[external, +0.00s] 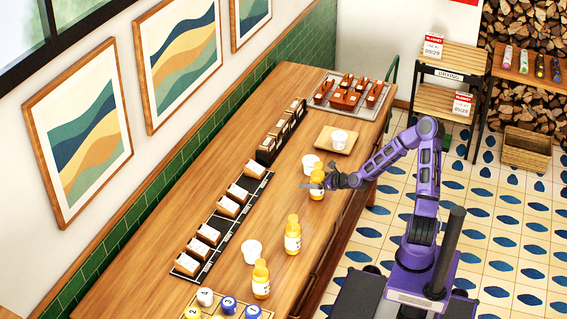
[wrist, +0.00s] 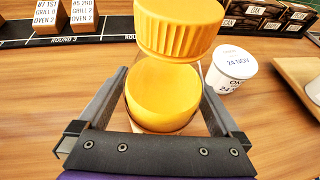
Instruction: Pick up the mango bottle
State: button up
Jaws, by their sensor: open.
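A yellow bottle with a white label (external: 317,186) stands upright at the far end of a row of several similar bottles on the wooden counter. My gripper (external: 328,181) is at this bottle, low over the counter. In the wrist view the bottle's ribbed orange-yellow cap (wrist: 178,28) and yellow body (wrist: 162,98) sit between the two fingers of my gripper (wrist: 163,95). The fingers are open, one on each side of the bottle. I cannot tell whether either touches it. Two more yellow bottles stand nearer, one in the middle (external: 292,238) and one in front (external: 261,281). Their flavour words are not readable.
A white tub (external: 311,164) stands close behind the bottle; it also shows in the wrist view (wrist: 232,68). A wooden board (external: 327,143) holds another tub. Black strips with cards (external: 215,238) run along the left.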

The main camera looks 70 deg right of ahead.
jog(key=shift+c, duration=0.3)
grip_shut()
jog(key=shift+r, duration=0.1)
